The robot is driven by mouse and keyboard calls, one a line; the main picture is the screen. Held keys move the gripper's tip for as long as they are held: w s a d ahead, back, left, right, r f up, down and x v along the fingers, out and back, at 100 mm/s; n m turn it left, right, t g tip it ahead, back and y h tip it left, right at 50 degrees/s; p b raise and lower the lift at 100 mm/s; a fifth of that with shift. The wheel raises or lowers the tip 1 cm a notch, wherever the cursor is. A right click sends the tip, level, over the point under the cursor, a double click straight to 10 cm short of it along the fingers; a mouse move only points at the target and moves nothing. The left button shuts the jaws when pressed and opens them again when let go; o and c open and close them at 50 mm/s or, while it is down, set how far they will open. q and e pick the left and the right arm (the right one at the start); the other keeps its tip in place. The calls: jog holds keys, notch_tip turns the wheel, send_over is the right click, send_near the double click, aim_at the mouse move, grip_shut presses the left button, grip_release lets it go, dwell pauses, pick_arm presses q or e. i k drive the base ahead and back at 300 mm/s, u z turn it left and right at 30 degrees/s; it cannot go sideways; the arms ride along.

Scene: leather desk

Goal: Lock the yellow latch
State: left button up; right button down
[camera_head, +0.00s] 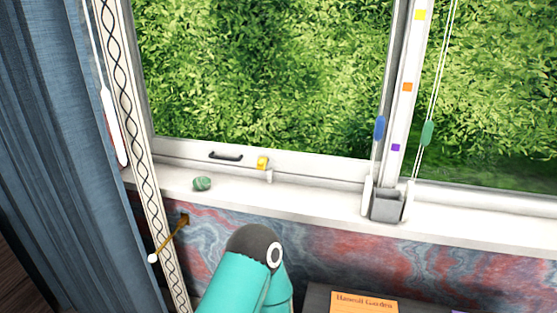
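The yellow latch (262,162) is a small piece on the bottom rail of the left window sash, right of the black handle (225,156). A small white bracket (269,176) sits just below and right of it, at the sill. I cannot tell from this distance whether the latch is locked. Part of one of my teal arms, with a dark rounded joint, rises from the bottom centre, below the sill and apart from the latch. Neither of my grippers shows in the head view.
A green stone (202,184) lies on the white sill (320,202). A grey box (387,205) stands at the central post, near hanging blue (379,128) and green (427,133) cord pulls. A blue curtain (60,150) hangs at left. An orange book (363,303) lies bottom right.

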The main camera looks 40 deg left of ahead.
aim_at(262, 162)
jog(key=u, duration=1.9)
jog(key=i, duration=0.1)
jog(key=z, duration=3.2)
jog(key=k, duration=1.85)
jog(key=u, duration=1.5)
jog(key=i, duration=1.15)
jog(key=z, duration=0.05)
